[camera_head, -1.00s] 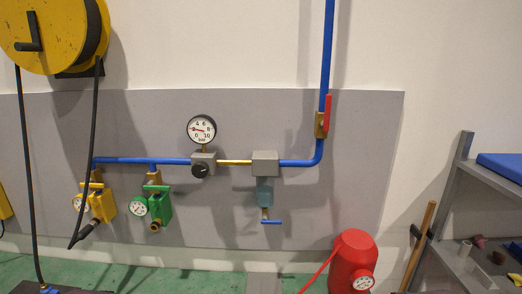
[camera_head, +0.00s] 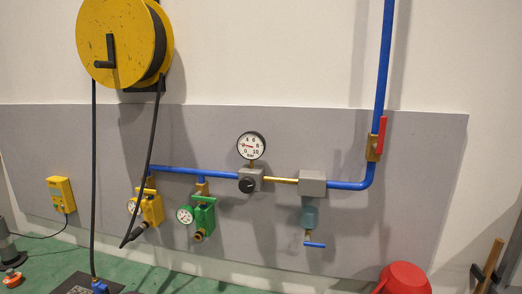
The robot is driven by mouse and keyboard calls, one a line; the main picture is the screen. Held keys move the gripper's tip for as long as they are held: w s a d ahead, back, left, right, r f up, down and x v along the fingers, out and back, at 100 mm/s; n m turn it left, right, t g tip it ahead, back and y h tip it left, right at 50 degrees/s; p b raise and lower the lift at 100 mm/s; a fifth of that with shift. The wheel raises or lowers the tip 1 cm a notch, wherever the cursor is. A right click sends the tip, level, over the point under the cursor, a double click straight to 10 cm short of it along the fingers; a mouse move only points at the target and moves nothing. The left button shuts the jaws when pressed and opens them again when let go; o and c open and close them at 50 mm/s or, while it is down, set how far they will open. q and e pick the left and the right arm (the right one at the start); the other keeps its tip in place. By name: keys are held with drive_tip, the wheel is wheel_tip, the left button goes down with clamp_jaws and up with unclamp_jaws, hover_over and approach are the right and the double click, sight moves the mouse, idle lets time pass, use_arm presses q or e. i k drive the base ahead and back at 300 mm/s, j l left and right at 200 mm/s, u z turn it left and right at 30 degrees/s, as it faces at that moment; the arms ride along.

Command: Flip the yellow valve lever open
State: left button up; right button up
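A yellow valve unit (camera_head: 152,210) hangs at the left end of the blue pipe on the grey wall panel. A yellow bar that looks like its lever (camera_head: 146,192) lies roughly level across its top. A round gauge (camera_head: 132,206) sits at its left side, and a black hose end meets its lower front. The black hose passes close in front of it. Neither of my grippers is in view.
A green valve unit (camera_head: 203,214) hangs just right of the yellow one. A red lever (camera_head: 382,134) stands upright on the vertical pipe. A yellow hose reel (camera_head: 122,42) is above left, a yellow box (camera_head: 61,194) at left, and a red container (camera_head: 404,279) at lower right.

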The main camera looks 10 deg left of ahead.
sight(146, 190)
drive_tip(key=i+j+u, duration=0.1)
drive_tip(key=j+u, duration=0.2)
drive_tip(key=i+j+u, duration=0.3)
drive_tip(key=j, duration=0.15)
drive_tip(key=i+j+u, duration=0.1)
drive_tip(key=j+u, duration=0.25)
drive_tip(key=k+l+z, duration=0.1)
drive_tip(key=l+z, duration=0.25)
